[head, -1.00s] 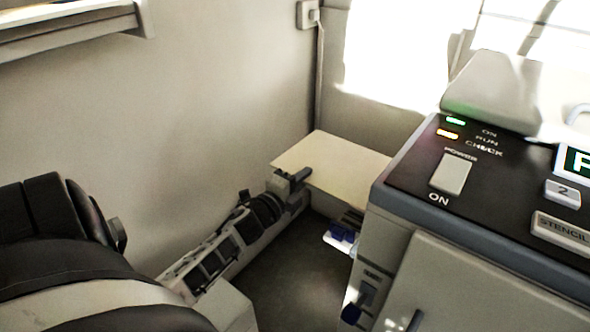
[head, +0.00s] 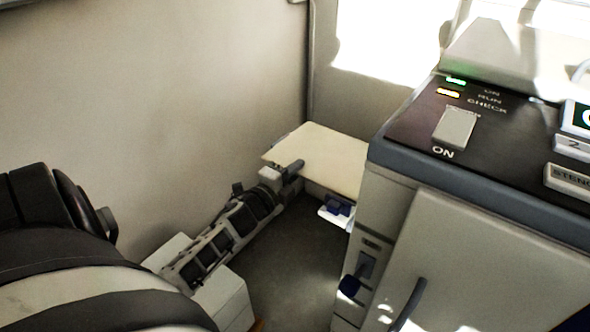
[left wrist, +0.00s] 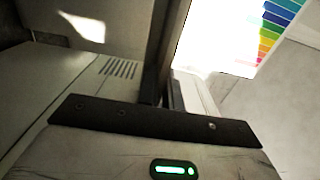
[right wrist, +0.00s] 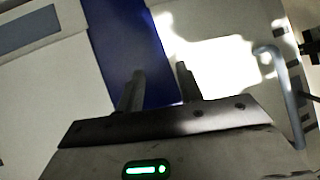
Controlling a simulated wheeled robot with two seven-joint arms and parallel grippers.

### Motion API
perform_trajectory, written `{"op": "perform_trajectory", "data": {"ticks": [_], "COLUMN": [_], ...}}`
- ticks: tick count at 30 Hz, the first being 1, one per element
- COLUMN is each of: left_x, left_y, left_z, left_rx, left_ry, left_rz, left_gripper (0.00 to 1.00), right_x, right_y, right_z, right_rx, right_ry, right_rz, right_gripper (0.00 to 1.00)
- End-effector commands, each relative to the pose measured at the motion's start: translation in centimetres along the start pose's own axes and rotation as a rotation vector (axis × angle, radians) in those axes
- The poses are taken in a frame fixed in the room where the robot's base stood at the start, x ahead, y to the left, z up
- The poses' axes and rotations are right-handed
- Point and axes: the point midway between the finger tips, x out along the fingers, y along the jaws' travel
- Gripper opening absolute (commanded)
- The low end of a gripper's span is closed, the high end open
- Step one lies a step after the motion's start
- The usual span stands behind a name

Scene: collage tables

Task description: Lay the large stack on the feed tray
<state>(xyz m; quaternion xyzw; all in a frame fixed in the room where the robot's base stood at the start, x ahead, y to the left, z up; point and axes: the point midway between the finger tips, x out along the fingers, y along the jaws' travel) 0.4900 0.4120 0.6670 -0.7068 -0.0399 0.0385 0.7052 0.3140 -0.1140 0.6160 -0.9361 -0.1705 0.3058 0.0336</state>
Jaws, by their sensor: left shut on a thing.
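The large stack (head: 325,155) is a flat cream slab in the head view, held level at the left side of the machine. My left gripper (head: 288,172) is shut on its near left edge. A white ledge with blue parts (head: 338,213), which looks like the feed tray, juts from the machine's side below the stack; the stack hides part of it. In the left wrist view, my left gripper (left wrist: 165,95) shows beside a thin brown edge, perhaps the stack seen edge-on. My right gripper (right wrist: 158,85) is open and empty over a blue surface; it is outside the head view.
The machine (head: 450,220) has a dark control panel with lit lamps and a front door with a handle (head: 410,305). A plain wall (head: 190,90) runs close along my left arm. The dark floor (head: 290,260) between arm and machine is clear.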

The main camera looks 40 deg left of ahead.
Motion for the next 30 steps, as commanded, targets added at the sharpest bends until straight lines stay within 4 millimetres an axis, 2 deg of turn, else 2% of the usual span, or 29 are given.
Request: {"op": "perform_trajectory", "data": {"ticks": [2, 3, 5, 13, 17, 23, 30], "left_x": [0.1, 0.1, 0.1, -0.1, -0.8, -4.5, -10.4], "left_y": [-0.2, -0.2, -0.2, 0.1, 0.1, 0.1, 0.0], "left_z": [0.0, 0.0, 0.0, 0.0, 0.0, -0.1, 0.0], "left_rx": [-0.001, -0.002, -0.001, 0.0, -0.001, -0.004, -0.003], "left_ry": [0.001, 0.001, 0.001, -0.001, -0.001, -0.001, -0.002], "left_rz": [-0.004, -0.004, -0.004, 0.003, 0.004, 0.004, 0.003], "left_gripper": [0.0, 0.15, 0.32, 0.33, 0.33, 0.33, 0.33], "right_x": [0.0, 0.0, 0.0, 0.0, -0.1, -0.6, -1.4], "right_y": [0.0, -0.1, -0.1, -0.1, -0.1, -0.2, -0.1], "right_z": [0.0, 0.0, 0.0, 0.1, 0.0, -0.4, -1.0], "right_rx": [0.001, 0.002, 0.003, 0.007, 0.007, 0.006, 0.005], "right_ry": [0.0, 0.0, 0.0, -0.002, -0.002, 0.006, 0.023], "right_rz": [-0.001, -0.001, -0.001, -0.001, 0.0, 0.004, 0.013], "right_gripper": [0.36, 0.36, 0.36, 0.36, 0.36, 0.36, 0.36]}}
